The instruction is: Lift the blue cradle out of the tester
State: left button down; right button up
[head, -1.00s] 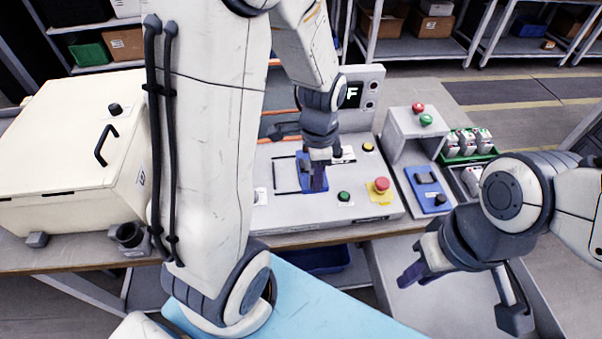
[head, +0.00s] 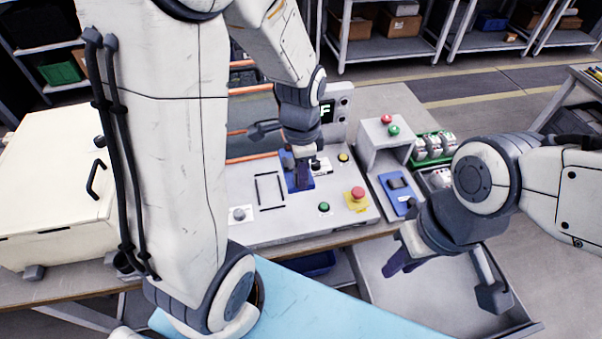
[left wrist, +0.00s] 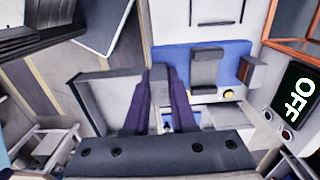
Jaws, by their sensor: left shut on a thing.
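The tester (head: 235,190) is a light panel with buttons and a black square outline (head: 270,190). The blue cradle (head: 290,182) is just right of the outline in the head view, partly hidden by my left gripper (head: 304,184). The left gripper is shut on the cradle; its height above the panel is hard to tell. In the left wrist view the blue cradle (left wrist: 176,60) has a grey block, and the gripper's dark purple fingers (left wrist: 165,75) reach its near edge. My right gripper (head: 398,258) is empty, in front of the tester; its finger gap is unclear.
A red emergency button (head: 357,193) and a green button (head: 323,208) stand at the panel's front right. A small grey station (head: 385,145) with another blue part (head: 399,190) is to the right. A cream box (head: 60,190) stands left.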

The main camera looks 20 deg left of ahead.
pick_arm(q)
notch_tip(320, 180, up, 6)
jog(key=p, duration=0.4)
jog(key=shift+p, duration=0.35)
jog(key=shift+f, duration=0.15)
